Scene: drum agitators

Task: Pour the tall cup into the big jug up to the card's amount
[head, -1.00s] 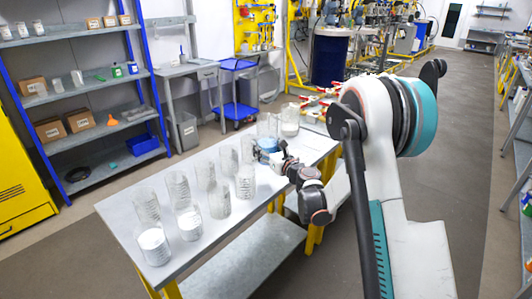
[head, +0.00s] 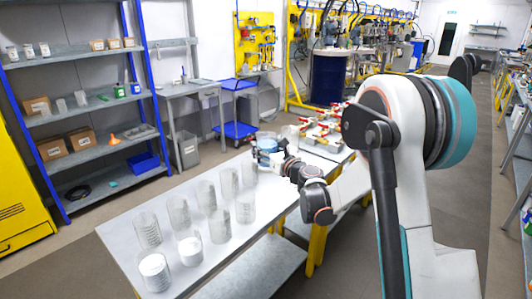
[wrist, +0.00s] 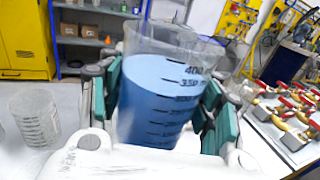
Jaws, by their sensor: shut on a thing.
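My gripper (wrist: 160,105) is shut on a clear graduated cup (wrist: 165,40) holding blue liquid. In the wrist view its surface lies near the 400 mark, and the cup looks slightly tilted. In the head view, my gripper (head: 277,158) and the blue-filled cup (head: 266,143) are over the far end of the table. A clear vessel (head: 290,134) stands just right of the held cup. Several clear graduated vessels stand nearer on the table, one with white contents (head: 153,266). I cannot tell which vessel is the big jug. No readable amount card shows.
The grey table (head: 120,232) is crowded with vessels on its near half. A tray of red-handled valves (wrist: 285,140) lies right of the held cup. A clear vessel (wrist: 36,118) stands left of it. A blue cart (head: 238,130) and shelves (head: 90,130) are beyond.

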